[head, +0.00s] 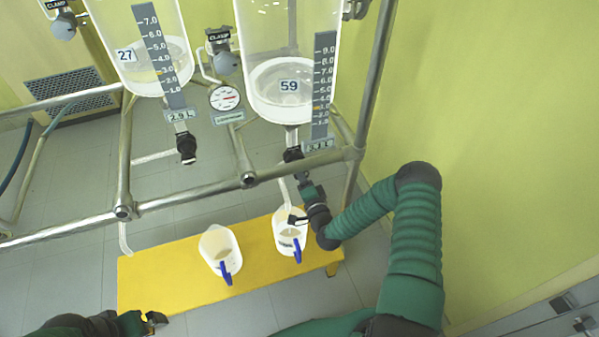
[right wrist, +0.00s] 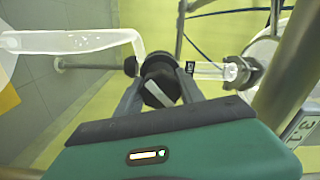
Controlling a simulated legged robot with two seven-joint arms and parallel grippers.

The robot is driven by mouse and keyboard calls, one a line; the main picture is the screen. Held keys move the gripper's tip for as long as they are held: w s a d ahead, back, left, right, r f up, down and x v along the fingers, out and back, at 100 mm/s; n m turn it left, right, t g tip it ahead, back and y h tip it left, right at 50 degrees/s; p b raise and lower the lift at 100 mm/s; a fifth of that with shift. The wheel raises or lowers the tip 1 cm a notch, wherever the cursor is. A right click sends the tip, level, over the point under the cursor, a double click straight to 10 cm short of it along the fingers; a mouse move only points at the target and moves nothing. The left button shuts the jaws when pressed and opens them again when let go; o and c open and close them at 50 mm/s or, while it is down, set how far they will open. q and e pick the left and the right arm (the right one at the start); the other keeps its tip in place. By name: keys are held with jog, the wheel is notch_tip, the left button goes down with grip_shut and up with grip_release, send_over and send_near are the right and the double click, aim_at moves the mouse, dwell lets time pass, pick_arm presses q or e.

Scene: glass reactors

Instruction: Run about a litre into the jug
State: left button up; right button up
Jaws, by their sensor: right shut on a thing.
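Reactor 59 (head: 288,62) is glass, with a level scale (head: 323,80) and a "3.1 L" plate. Its black bottom valve (head: 293,155) leads to a pale outlet tube (head: 284,190) ending over the right white jug (head: 291,240), which has a blue handle. The outlet tube also shows in the right wrist view (right wrist: 70,42). My right gripper (head: 306,188) is shut on the dark valve knob (right wrist: 160,80). Whether liquid runs is unclear. My left gripper (head: 144,320) is low at the left, apparently open and empty, away from the jugs.
A second white jug (head: 217,250) stands left on the yellow bench (head: 160,280). Reactor 27 (head: 140,45), marked 2.9 L, hangs at the left with its own valve (head: 186,148). A metal frame rail (head: 190,194) crosses in front. A yellow-green wall is at the right.

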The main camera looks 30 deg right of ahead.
jog(key=m, duration=0.4)
jog(key=shift+s+d+f+m, duration=0.15)
jog(key=shift+f+m, duration=0.1)
jog(key=shift+m, duration=0.05)
jog(key=shift+m+b, duration=0.3)
jog(key=shift+m, duration=1.3)
jog(key=o, duration=1.4)
jog(key=shift+r, duration=0.1)
